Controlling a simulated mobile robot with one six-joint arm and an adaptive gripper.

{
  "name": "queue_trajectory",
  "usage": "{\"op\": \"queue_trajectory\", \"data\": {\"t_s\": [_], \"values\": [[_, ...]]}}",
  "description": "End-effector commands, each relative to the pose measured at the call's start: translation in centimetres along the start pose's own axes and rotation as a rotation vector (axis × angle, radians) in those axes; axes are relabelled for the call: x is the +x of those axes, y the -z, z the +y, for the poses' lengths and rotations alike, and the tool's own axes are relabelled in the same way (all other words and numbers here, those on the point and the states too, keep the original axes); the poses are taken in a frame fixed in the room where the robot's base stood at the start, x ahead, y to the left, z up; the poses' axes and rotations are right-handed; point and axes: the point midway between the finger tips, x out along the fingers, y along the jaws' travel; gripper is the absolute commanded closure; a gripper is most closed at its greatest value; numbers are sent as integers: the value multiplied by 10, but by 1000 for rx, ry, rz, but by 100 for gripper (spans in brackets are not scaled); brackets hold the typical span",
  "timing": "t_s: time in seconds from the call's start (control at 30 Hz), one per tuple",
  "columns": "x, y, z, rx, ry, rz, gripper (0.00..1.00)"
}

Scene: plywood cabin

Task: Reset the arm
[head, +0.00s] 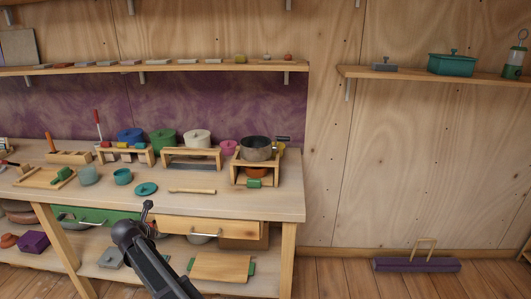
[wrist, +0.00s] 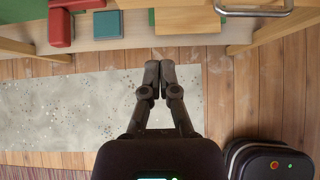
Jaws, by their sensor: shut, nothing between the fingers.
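My gripper (wrist: 154,82) is shut and empty in the wrist view. In the head view my arm reaches up from the bottom in front of the workbench (head: 297,207), near the open wooden drawer (head: 195,229). The fingertips are hard to make out there.
The bench top holds pots, cups, a teal lid (head: 146,189) and small wooden stands. A speckled mat (wrist: 60,110) covers floor at left.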

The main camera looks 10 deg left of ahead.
Motion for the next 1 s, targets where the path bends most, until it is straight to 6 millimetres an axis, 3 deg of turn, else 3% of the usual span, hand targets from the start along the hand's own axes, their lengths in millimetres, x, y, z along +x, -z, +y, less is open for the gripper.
{"op": "queue_trajectory", "data": {"t_s": [0.17, 0.37, 0.7, 1.0], "values": [[4, -2, -13, 38, 11, 9, 100], [18, -9, -64, 200, 58, 43, 100], [44, -17, -203, 683, 204, 120, 100], [51, -8, -323, 1128, 355, 156, 100]]}}
